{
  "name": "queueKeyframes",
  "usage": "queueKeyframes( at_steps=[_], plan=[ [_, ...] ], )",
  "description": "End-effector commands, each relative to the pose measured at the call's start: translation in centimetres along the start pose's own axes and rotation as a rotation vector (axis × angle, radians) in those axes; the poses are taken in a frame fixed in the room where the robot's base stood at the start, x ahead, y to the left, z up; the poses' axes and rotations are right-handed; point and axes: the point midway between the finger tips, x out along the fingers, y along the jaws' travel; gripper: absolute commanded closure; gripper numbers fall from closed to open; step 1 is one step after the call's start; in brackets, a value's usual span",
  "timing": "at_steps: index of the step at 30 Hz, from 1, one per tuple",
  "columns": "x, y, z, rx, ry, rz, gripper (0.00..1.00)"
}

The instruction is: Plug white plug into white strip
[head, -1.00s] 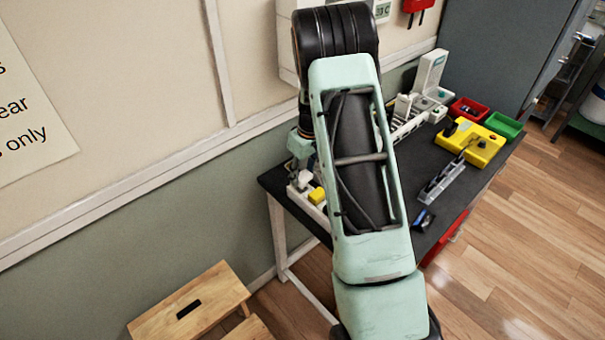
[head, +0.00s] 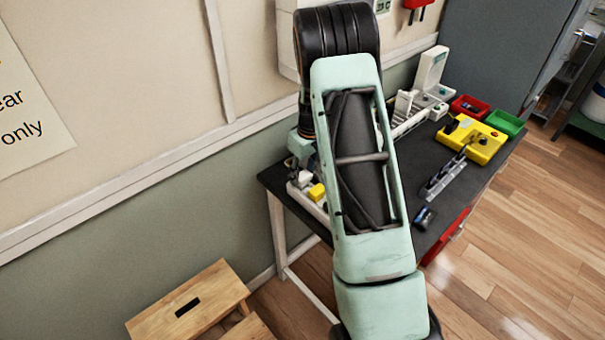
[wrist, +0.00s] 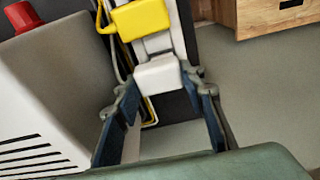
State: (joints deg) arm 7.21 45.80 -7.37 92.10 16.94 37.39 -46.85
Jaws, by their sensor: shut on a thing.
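The white plug (wrist: 158,76) is a small pale block between the tips of my gripper (wrist: 162,90) in the wrist view. My gripper is shut on it. The plug is over or against the white strip (wrist: 158,43), and I cannot tell whether it is seated. A yellow plug (wrist: 142,18) with a yellow cord sits on the strip just beyond it. In the head view the white strip (head: 321,212) lies along the table's wall side with the yellow plug (head: 317,192) on it. My arm hides much of the strip there, and the fingertips are hard to make out.
A pale vented box with a red knob (wrist: 20,16) stands close left of my gripper in the wrist view. The dark table (head: 272,180) also holds a yellow box (head: 482,146), a red bin (head: 468,108) and a green bin (head: 503,123). A wooden stool (head: 190,300) stands on the floor.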

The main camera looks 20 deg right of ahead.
Motion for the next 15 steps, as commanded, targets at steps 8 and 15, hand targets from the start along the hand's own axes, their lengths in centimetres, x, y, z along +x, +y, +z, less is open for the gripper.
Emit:
queueKeyframes(
  at_steps=[8,15],
  plan=[
    [0.5,0.01,0.08,0.0,0.0,0.0,0.94],
    [0.93,-0.01,0.2,0.0,-0.002,-0.001,0.94]
  ],
)
